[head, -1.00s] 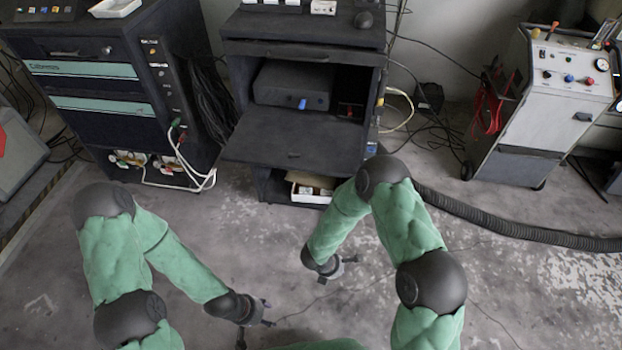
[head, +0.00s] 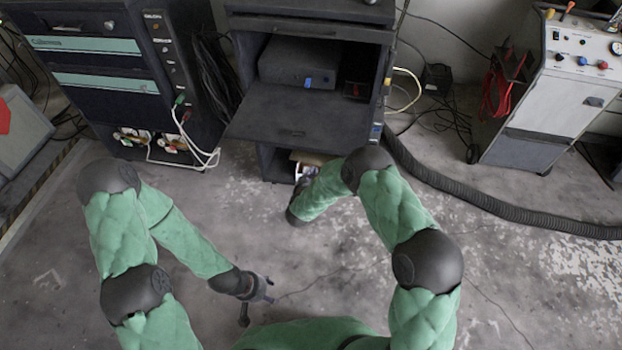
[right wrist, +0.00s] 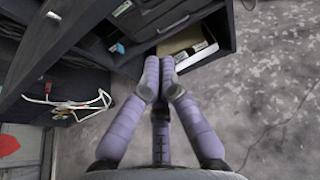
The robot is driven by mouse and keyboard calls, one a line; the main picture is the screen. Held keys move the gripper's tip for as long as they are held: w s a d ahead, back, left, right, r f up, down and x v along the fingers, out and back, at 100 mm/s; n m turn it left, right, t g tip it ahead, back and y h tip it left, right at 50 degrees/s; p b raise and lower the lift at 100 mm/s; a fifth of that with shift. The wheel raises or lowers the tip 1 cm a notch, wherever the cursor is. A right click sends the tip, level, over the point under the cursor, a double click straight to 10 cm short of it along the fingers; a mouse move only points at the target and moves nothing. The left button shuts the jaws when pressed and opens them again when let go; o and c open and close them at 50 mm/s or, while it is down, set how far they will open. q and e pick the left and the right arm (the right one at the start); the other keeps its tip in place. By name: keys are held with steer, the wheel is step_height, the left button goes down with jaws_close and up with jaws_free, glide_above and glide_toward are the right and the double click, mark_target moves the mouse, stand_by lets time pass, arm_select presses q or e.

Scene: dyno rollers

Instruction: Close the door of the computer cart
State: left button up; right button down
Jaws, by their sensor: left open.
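The computer cart (head: 388,75) is black and stands at the back centre in the head view. Its door (head: 300,125) is folded down and juts out flat like a shelf below the open compartment, which holds a dark computer box (head: 298,66). My right gripper is low in front of the cart, its fingers mostly hidden by my arm in the head view. In the right wrist view, the right gripper's purple fingers (right wrist: 161,85) converge before the cart's lower bay; whether they touch anything is unclear. My left gripper (head: 258,298) is open and empty above the floor, away from the cart.
A cream box (right wrist: 185,42) sits in the cart's lower bay. A dark cabinet (head: 110,75) with white cables (head: 200,158) stands left of the cart. A grey machine (head: 555,100) and a thick black hose (head: 470,208) are at right. The floor in front is clear.

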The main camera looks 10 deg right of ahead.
steer(key=w+r, duration=0.1)
steer(key=w, duration=0.1)
steer(key=w+d+r+b, duration=0.1)
steer(key=w, duration=0.1)
steer(key=shift+d+r, duration=0.15)
steer(key=shift+r, duration=0.05)
steer(key=shift+r, duration=0.2)
stand_by(0.4)
